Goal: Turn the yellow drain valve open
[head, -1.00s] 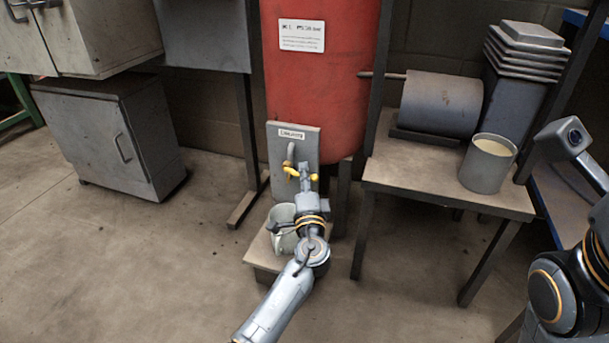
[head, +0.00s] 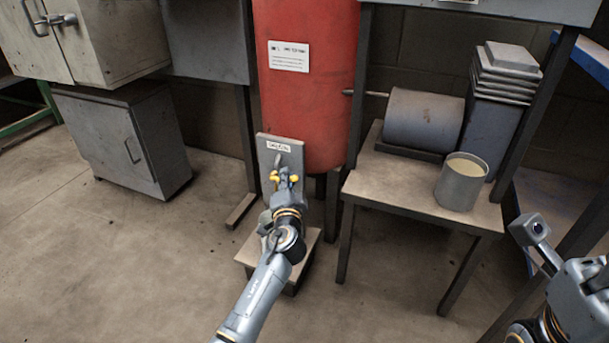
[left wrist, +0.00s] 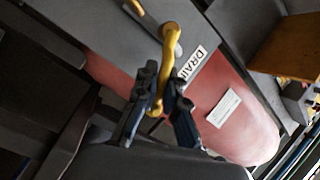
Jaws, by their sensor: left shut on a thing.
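The yellow drain valve (head: 273,177) sits on a grey upright plate (head: 292,153) with a label, in front of the red tank (head: 310,100). My left gripper (head: 284,181) is at the valve. In the left wrist view the yellow handle (left wrist: 168,52) runs down between the two dark fingers of my left gripper (left wrist: 161,98), which are shut on it. The label beside it starts with "DRAI". A pale container (head: 264,221) under the valve is mostly hidden by my left arm.
A low stand (head: 249,262) is below the valve. A table (head: 405,185) to the right bears a grey cylinder (head: 424,120) and a can (head: 462,182). A grey cabinet (head: 122,140) stands at the left. The floor in front is clear.

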